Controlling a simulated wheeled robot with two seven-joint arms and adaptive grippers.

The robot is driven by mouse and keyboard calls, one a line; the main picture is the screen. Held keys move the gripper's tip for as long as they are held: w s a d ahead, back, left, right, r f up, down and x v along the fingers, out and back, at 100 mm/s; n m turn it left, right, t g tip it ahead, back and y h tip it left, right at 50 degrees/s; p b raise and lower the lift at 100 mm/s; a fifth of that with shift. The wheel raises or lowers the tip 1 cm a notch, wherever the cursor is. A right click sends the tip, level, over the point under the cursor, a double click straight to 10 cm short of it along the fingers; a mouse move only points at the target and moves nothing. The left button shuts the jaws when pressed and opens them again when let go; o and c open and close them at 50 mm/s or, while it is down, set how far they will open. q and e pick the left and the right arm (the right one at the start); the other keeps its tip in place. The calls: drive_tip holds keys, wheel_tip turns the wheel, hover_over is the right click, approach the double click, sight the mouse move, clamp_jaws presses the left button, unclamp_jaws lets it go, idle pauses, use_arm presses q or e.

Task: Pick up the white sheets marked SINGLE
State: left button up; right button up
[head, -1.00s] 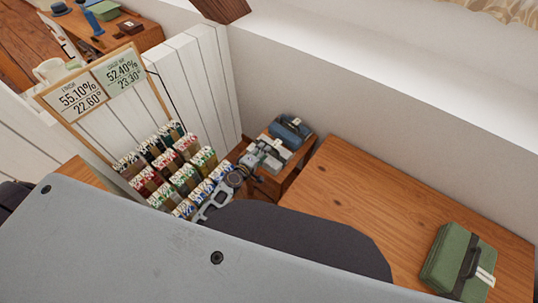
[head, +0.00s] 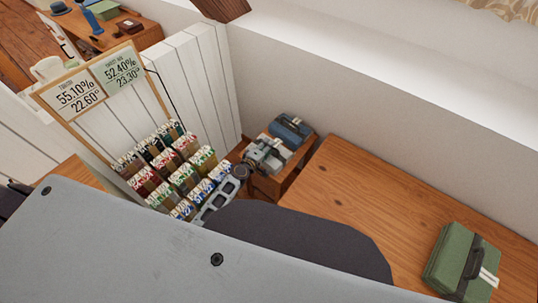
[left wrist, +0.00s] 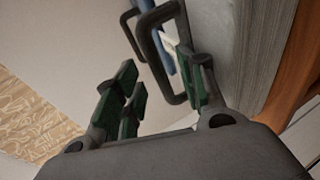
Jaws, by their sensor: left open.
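A pale grey-white bag-like bundle with a dark handle (head: 281,160) lies on a small wooden stand; any SINGLE marking is too small to read. In the left wrist view its pale ribbed side (left wrist: 226,45) fills the upper right, with the dark handle loop (left wrist: 163,50) standing out from it. My left gripper (head: 259,158) is open at the near side of this bundle. In the left wrist view its green-padded fingers (left wrist: 158,88) are apart, with the handle loop close to the right finger. I cannot tell whether they touch. My right gripper is not in view.
A blue bundle (head: 291,128) lies behind the pale one on the stand (head: 269,185). A green case (head: 453,259) lies on the wooden surface (head: 350,190) at right. A rack of colourful packets (head: 168,168) with a sign board (head: 92,85) stands left. A wall rises behind.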

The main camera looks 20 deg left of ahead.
use_arm(q)
drive_tip(key=shift+w, duration=0.25)
idle(0.3)
clamp_jaws()
idle(0.5)
